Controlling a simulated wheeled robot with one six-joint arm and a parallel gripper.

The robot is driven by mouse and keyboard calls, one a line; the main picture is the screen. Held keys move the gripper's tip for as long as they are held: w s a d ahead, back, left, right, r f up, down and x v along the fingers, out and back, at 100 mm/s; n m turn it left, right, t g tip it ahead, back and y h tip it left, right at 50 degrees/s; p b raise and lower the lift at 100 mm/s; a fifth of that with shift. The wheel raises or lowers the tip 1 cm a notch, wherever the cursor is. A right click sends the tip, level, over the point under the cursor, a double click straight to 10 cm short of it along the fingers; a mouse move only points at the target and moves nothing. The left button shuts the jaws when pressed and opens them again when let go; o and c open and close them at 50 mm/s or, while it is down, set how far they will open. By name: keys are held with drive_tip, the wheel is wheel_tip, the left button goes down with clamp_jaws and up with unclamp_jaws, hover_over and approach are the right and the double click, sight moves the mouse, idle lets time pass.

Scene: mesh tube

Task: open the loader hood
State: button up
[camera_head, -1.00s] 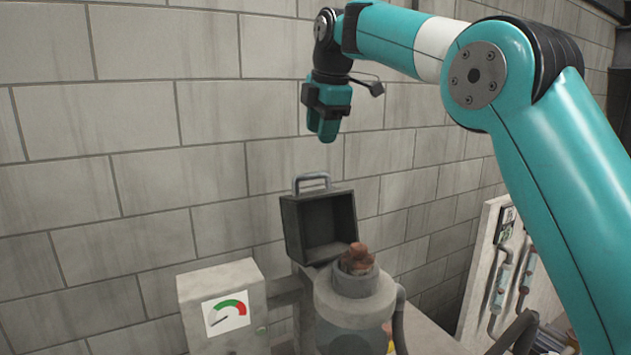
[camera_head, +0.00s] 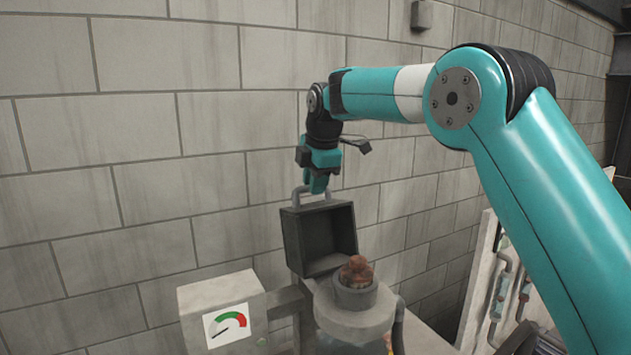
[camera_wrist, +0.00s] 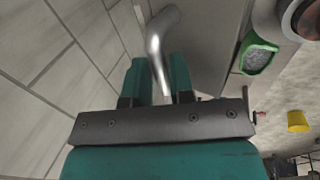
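The loader hood (camera_head: 303,262) is a dark grey box with an open, hollow side facing front right. It stands raised behind the loader neck (camera_head: 353,298), with a grey bar handle (camera_head: 298,197) on top. My gripper (camera_head: 317,187) points down at this handle, overlapping its right part in the head view. In the wrist view the handle (camera_wrist: 157,45) runs between the two teal fingers of my gripper (camera_wrist: 157,72). A gap shows between the fingers, so they look open around the bar. Whether either finger touches it is unclear.
Brown lumps (camera_head: 355,271) sit in the neck's mouth. A box with a red-green dial (camera_head: 227,325) stands at the left. The block wall (camera_head: 120,130) is close behind. A panel with pipes (camera_head: 500,275) is at the right. The wrist view shows a yellow bucket (camera_wrist: 298,121).

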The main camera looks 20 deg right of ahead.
clamp_jaws()
drive_tip(key=shift+s+b, duration=0.1)
drive_tip(key=shift+b, duration=0.25)
drive_tip(key=s+b, duration=0.1)
drive_tip(key=b, duration=0.2)
drive_tip(key=shift+d+t, duration=0.1)
drive_tip(key=shift+t, duration=0.3)
drive_tip(key=b, duration=0.1)
drive_tip(key=s+b, duration=0.1)
drive_tip(key=b, duration=0.1)
drive_tip(key=shift+s+d+r+t, duration=0.15)
drive_tip(key=shift+s+r+t, duration=0.1)
drive_tip(key=shift+t, duration=0.15)
drive_tip(key=shift+s+d+r+t+y+b, duration=0.1)
drive_tip(key=shift+s+r+t+y+b, duration=0.2)
drive_tip(key=shift+s+r+b, duration=0.4)
drive_tip(key=shift+w+f, duration=0.1)
drive_tip(key=shift+w, duration=0.05)
